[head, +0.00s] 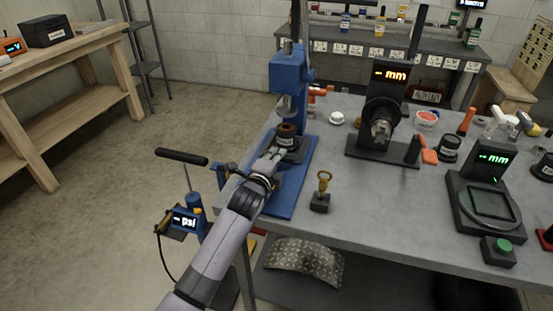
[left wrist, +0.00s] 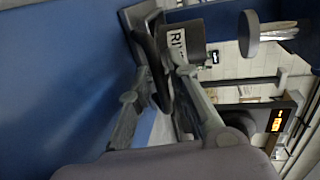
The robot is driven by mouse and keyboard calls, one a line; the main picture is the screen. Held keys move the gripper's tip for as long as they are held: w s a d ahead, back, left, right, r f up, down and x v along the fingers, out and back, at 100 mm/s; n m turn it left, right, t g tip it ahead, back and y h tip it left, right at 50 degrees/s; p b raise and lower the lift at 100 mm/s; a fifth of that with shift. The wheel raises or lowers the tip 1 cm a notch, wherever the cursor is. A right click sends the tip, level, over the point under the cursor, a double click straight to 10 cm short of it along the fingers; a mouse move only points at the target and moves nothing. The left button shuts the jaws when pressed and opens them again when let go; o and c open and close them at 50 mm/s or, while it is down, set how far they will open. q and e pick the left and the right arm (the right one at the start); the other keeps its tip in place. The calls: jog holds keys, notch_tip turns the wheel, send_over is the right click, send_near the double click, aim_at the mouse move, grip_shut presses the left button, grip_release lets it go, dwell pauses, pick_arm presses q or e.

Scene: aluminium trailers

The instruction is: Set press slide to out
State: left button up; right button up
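The blue press (head: 287,75) stands at the left end of the grey bench. Its dark slide (head: 290,155) sits low on the blue base under the ram, with a dark, copper-topped part (head: 287,132) carrying a white label on it. My left gripper (head: 279,153) is at the front of the slide. In the left wrist view, its two fingers (left wrist: 163,82) close from both sides on the slide's dark front handle (left wrist: 152,50). The label shows just beyond (left wrist: 176,40). The arm hides part of the press base. My right gripper is not in view.
A pump with a psi display (head: 186,221) and black lever (head: 182,157) stands left of the bench. A brass-handled tool (head: 323,185) stands right of the press base. A tall gauge with mm display (head: 385,120) is further right. The floor at left is clear.

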pick_arm(q)
jog(key=shift+w, duration=0.15)
jog(key=shift+c, duration=0.2)
grip_shut()
dwell(0.5)
